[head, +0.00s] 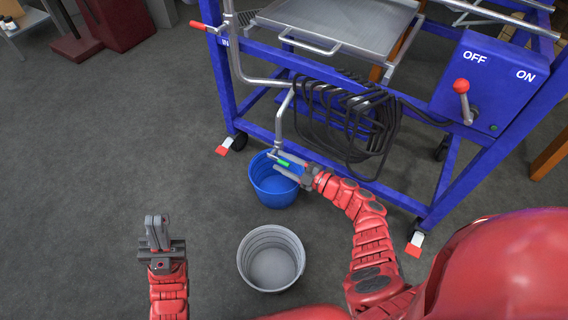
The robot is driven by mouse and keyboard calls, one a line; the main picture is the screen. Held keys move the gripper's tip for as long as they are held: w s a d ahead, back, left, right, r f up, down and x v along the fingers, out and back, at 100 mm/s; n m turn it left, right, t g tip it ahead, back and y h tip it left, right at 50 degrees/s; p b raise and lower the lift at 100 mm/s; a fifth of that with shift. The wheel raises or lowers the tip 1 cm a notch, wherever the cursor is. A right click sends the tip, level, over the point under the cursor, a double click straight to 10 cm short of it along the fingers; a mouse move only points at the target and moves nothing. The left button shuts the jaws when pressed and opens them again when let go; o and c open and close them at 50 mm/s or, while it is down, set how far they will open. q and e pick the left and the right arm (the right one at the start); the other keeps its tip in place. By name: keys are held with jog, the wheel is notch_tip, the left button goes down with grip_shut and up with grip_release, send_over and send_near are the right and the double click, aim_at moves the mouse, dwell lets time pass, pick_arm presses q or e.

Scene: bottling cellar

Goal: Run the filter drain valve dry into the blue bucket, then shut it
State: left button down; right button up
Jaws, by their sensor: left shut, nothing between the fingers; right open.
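The filter is a blue wheeled frame with a bent drain pipe (282,118) hanging from its left side. At the pipe's lower end is the drain valve with a green handle (284,163). The blue bucket (270,190) stands on the floor under the pipe end. My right gripper (284,166) is open above this bucket, with its fingers around or beside the green handle; I cannot tell if they touch it. I cannot make out any liquid flowing or the bucket's contents. My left gripper (157,225) is shut and empty over bare floor at the lower left.
A grey bucket (271,258) stands in front of the blue one. A coiled black hose (345,120) hangs on the frame. A red-handled valve (198,25) is at the upper left, and a switch box (487,90) marked OFF and ON at the right. The left floor is clear.

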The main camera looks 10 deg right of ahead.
grip_shut()
dwell(1.4)
